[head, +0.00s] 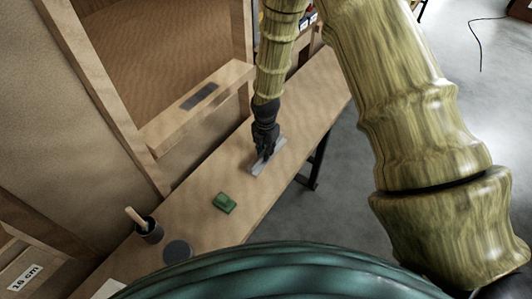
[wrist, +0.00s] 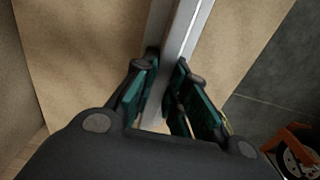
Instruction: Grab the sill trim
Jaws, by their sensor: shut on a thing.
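The sill trim (head: 262,165) is a short pale grey strip with a raised edge, at the table's far half in the head view. My gripper (head: 265,154) reaches down onto it from above. In the wrist view the trim (wrist: 182,35) runs lengthwise between the two dark green fingers of my gripper (wrist: 166,98), which are shut on it. I cannot tell whether the trim still touches the table. The part of it under the gripper is hidden.
The wooden table (head: 190,205) also holds a green block (head: 224,203), a dark cup with a wooden handle (head: 148,228) and a grey disc (head: 177,252). A wooden ledge with a dark slot (head: 200,97) stands left of my arm. Open floor lies right.

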